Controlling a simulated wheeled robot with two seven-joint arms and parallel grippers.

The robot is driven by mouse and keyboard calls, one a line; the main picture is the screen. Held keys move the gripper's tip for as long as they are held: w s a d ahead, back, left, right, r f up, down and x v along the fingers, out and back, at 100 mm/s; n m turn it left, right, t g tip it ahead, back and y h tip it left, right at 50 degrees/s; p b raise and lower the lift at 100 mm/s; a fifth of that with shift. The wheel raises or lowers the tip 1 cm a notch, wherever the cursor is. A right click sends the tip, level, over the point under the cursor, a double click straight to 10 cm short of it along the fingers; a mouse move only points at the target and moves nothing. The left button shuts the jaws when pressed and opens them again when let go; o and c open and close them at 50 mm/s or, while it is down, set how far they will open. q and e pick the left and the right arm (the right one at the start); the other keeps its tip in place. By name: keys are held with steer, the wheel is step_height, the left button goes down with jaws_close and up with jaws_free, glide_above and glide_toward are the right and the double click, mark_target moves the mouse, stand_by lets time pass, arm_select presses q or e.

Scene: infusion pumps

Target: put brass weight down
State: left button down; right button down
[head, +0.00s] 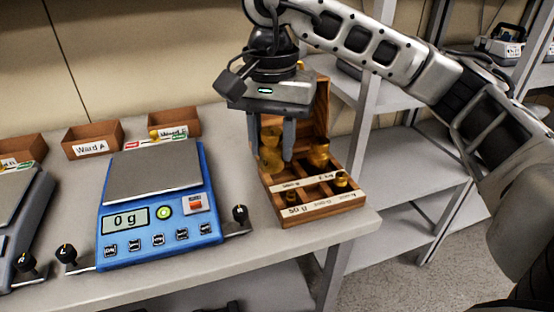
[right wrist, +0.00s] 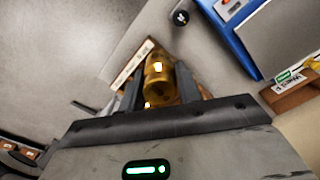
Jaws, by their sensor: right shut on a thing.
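My right gripper (head: 271,152) points down over the left part of a wooden weight box (head: 325,209) at the bench's right end. It is shut on a brass weight (head: 271,158), which shows between the fingers. In the right wrist view the gold-coloured weight (right wrist: 158,78) also sits between the fingers. Whether its base touches the box floor is hard to tell. Other brass weights (head: 318,152) stand in the box's compartments to the right, including a small one (head: 341,178) near the front. My left gripper is not in view.
A blue scale (head: 160,245) reading 0 g stands left of the box, its grey pan (head: 153,170) empty. Wooden trays (head: 92,139), one labelled Ward A, line the back. Small black knobs (head: 239,213) flank the scale. Metal shelves (head: 390,165) stand right of the bench.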

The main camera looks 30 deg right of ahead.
steer(key=w+d+f, duration=0.3)
steer(key=f, duration=0.1)
steer(key=w+d+f+p, duration=0.1)
steer(key=w+d+f, duration=0.3)
steer(key=shift+w+d, duration=0.1)
steer(key=shift+w, duration=0.2)
steer(key=f, duration=0.2)
steer(key=f+p, duration=0.1)
steer(key=shift+w+d, duration=0.25)
steer(key=shift+d, duration=0.05)
steer(key=shift+f, duration=0.45)
